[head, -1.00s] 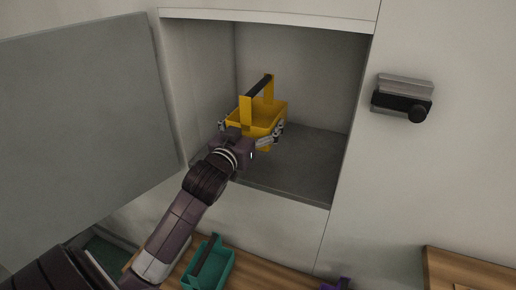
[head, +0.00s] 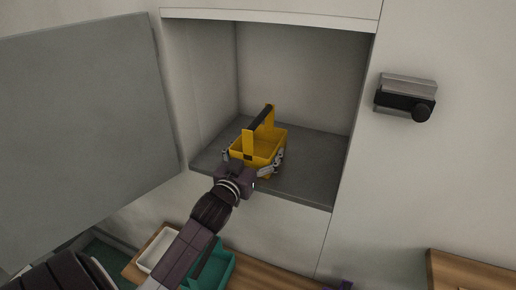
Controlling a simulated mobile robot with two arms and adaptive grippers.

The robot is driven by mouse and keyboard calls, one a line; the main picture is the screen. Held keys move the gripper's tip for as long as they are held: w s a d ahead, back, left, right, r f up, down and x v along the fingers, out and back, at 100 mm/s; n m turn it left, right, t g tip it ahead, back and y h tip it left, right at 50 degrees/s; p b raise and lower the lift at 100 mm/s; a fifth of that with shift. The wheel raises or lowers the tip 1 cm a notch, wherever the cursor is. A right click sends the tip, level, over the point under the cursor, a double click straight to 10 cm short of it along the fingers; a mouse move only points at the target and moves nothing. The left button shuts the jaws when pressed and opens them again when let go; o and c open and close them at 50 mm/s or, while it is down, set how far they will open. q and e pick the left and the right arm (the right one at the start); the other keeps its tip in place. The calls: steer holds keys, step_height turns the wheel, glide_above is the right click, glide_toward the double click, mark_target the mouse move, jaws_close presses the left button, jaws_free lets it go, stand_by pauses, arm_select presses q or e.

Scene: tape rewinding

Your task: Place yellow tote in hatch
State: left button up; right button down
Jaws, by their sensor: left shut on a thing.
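The yellow tote (head: 262,147), with a dark handle bar on top, is upright inside the open hatch (head: 312,175), low over its dark grey floor near the front. I cannot tell whether its base touches the floor. My left gripper (head: 253,165) reaches in from the front and is shut on the tote, with a finger on each side of it. The lower front of the tote is partly hidden by the gripper. My right gripper is not clearly in view.
The grey hatch door (head: 85,120) stands open to the left. A black and grey latch (head: 406,97) is on the wall at right. Below, a teal tote (head: 222,268) and a white bin (head: 157,250) are on a wooden surface (head: 270,278). The hatch floor right of the tote is clear.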

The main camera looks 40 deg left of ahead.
arm_select(q)
steer(key=o, duration=1.3)
steer(key=shift+c, duration=0.2)
steer(key=shift+r, duration=0.15)
steer(key=shift+s+d, duration=0.1)
steer(key=shift+s, duration=0.2)
steer(key=p+v, duration=0.2)
steer(key=v, duration=0.9)
steer(key=shift+s+d, duration=0.1)
steer(key=shift+s, duration=0.1)
